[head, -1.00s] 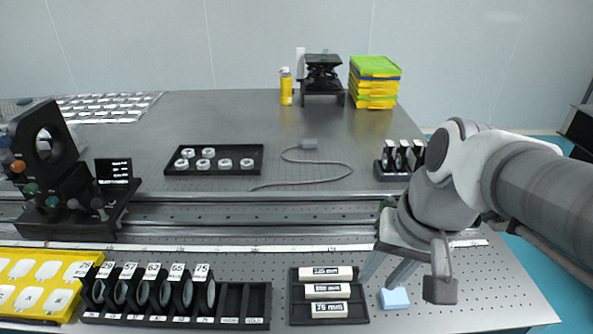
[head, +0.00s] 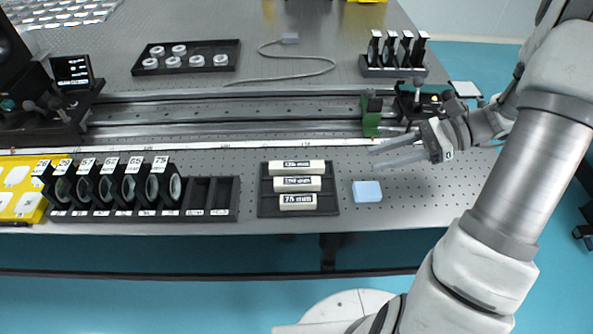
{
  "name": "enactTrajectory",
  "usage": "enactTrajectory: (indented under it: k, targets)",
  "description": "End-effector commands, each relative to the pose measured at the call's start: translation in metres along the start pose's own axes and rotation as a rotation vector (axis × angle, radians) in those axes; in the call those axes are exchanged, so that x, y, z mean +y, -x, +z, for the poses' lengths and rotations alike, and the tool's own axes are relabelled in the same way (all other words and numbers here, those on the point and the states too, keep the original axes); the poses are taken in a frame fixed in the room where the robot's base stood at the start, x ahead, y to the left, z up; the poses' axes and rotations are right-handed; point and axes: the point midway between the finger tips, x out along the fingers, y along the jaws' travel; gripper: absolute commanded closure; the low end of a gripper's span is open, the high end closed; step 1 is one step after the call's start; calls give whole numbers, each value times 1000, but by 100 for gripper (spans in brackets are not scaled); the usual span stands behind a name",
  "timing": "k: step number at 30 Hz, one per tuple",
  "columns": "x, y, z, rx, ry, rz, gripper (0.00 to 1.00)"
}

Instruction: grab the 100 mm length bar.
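A black tray (head: 264,200) on the front of the optical table holds three white bars lying crosswise. The front bar reads 75 mm (head: 297,202). The middle one is the 100 mm bar (head: 297,184), its label blurred now. The back bar (head: 297,167) seems to read 125 mm. My gripper (head: 372,159) is to the right of the tray, above the table, its two long grey fingers pointing left. The fingers are apart, with nothing between them.
A light blue block (head: 367,191) lies right of the tray. A rack of round lens holders (head: 120,190) stands to its left. Behind run a long rail (head: 230,110) and a green-and-black mount (head: 371,115). A black rack (head: 393,72) stands farther back.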

Motion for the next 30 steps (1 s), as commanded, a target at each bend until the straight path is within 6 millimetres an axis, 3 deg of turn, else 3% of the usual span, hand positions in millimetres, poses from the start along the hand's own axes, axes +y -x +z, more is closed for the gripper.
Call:
enactTrajectory:
  k: [5,18,30]
  targets:
    - [-3,-9,-6,-27,-30,-16,62]
    - [-3,-101,-5,-25,-28,-13,62]
    - [-3,-140,-6,-24,-28,-14,62]
